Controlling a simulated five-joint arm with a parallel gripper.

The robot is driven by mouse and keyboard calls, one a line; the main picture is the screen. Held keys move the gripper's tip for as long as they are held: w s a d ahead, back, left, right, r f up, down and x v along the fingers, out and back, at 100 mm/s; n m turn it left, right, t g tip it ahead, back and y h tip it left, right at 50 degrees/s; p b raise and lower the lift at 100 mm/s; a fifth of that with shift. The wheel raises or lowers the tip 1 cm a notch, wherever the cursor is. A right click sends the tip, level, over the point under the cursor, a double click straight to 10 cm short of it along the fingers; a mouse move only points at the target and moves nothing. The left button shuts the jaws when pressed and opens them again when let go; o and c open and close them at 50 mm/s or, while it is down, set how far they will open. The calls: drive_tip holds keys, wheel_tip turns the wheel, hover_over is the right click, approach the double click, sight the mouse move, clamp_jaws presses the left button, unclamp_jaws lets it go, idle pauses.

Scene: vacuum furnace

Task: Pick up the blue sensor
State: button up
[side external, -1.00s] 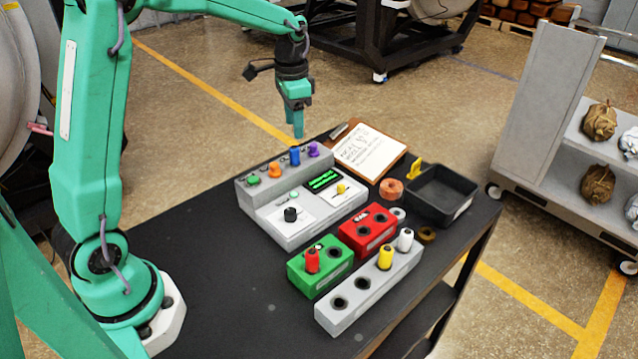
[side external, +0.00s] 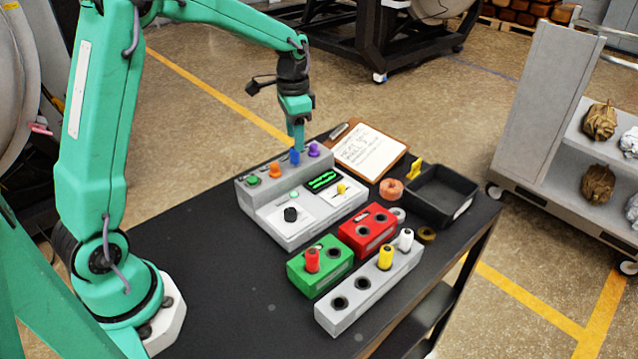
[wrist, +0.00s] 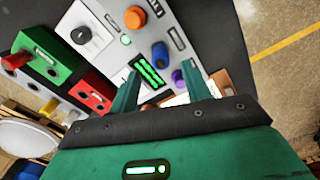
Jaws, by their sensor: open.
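The blue sensor (side external: 295,158) stands in the raised back ledge of the grey console (side external: 262,204), between an orange knob and a purple one. My gripper (side external: 298,146) points down right at the sensor's top and partly covers it in the side view. In the wrist view, my gripper (wrist: 160,70) is open, with one green finger on each side. The blue sensor (wrist: 160,54) shows in line with the gap, around the level of the fingertips. I cannot tell whether a finger touches it.
The orange knob (side external: 275,171) and purple knob (side external: 314,150) stand close on either side. A clipboard (side external: 368,155) lies behind the console. Red (side external: 368,236) and green (side external: 320,275) blocks stand in front, and a black tray (side external: 440,195) is at the right.

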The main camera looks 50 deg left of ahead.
sight(294, 156)
drive_tip(key=shift+s+a+f, duration=0.1)
drive_tip(key=shift+a+f, duration=0.05)
drive_tip(key=shift+f, duration=2.15)
drive_tip(key=shift+c, duration=0.5)
clamp_jaws()
